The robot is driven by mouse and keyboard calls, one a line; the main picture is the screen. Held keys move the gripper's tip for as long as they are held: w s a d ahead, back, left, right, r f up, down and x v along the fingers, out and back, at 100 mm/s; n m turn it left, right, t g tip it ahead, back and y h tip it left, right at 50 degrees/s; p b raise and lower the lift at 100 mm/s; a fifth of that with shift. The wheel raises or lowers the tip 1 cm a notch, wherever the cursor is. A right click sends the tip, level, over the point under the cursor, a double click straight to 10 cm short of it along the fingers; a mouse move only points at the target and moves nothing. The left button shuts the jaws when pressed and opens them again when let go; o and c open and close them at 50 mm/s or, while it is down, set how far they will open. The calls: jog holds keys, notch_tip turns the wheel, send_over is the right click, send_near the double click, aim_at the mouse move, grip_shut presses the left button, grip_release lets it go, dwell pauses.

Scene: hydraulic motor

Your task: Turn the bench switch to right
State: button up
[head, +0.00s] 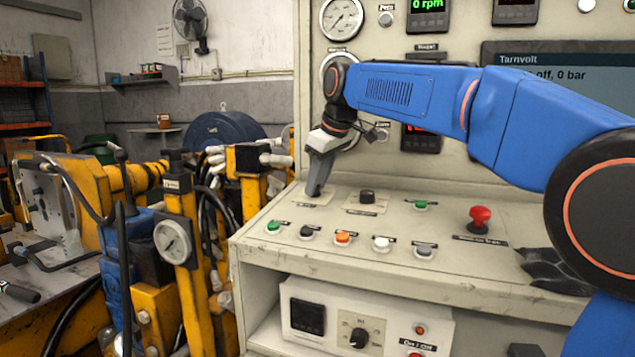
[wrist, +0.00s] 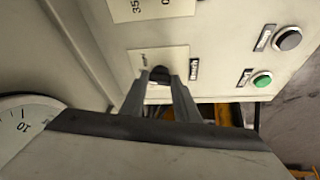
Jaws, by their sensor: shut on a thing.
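My gripper (head: 315,191) reaches down to the left end of the sloped control panel (head: 290,212). In the wrist view its two fingers (wrist: 160,82) stand on either side of a small black switch knob (wrist: 159,74) on a pale label plate (wrist: 147,60), shut on it. The label is too small to read surely.
Green (head: 273,227), black (head: 306,232), orange (head: 343,239), white (head: 381,244) and grey (head: 424,250) buttons line the panel's front. A red mushroom button (head: 479,217) stands at right. Gauges and displays rise behind. Yellow machinery (head: 180,230) stands close on the left.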

jog(key=m, duration=0.3)
jog(key=m+t+h, duration=0.1)
jog(key=m, duration=0.1)
jog(key=shift+s+a+m+t+h, duration=0.2)
jog(key=shift+m+t+h, duration=0.1)
jog(key=shift+m, duration=0.4)
jog(key=o, duration=1)
jog(key=shift+o, duration=0.2)
jog(key=v, duration=1.7)
jog(key=shift+s+a+r, duration=0.15)
jog(key=shift+a, duration=0.05)
